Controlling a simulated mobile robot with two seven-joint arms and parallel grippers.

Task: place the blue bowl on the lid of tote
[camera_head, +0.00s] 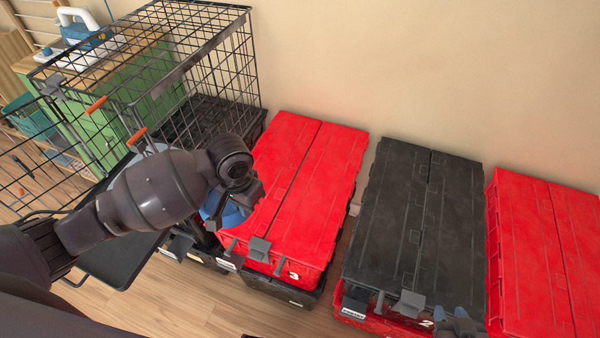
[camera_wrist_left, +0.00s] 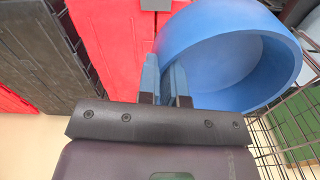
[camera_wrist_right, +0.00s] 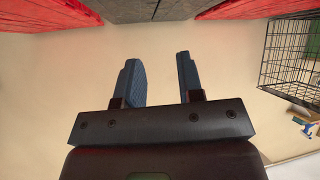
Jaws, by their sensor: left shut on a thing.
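My left gripper (camera_wrist_left: 165,75) is shut on the rim of the blue bowl (camera_wrist_left: 230,55) in the left wrist view. In the head view my left arm hides most of the bowl (camera_head: 229,215), which shows beside the left edge of the red tote lid (camera_head: 305,175) marked 3. The bowl is tilted, with its open side toward the left wrist camera. My right gripper (camera_head: 458,327) is at the front edge of the black tote lid (camera_head: 425,220). It is open and empty in the right wrist view (camera_wrist_right: 160,80).
Another red tote (camera_head: 545,250) stands at the far right. The red and black lids look bare. Floor is clear in front.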

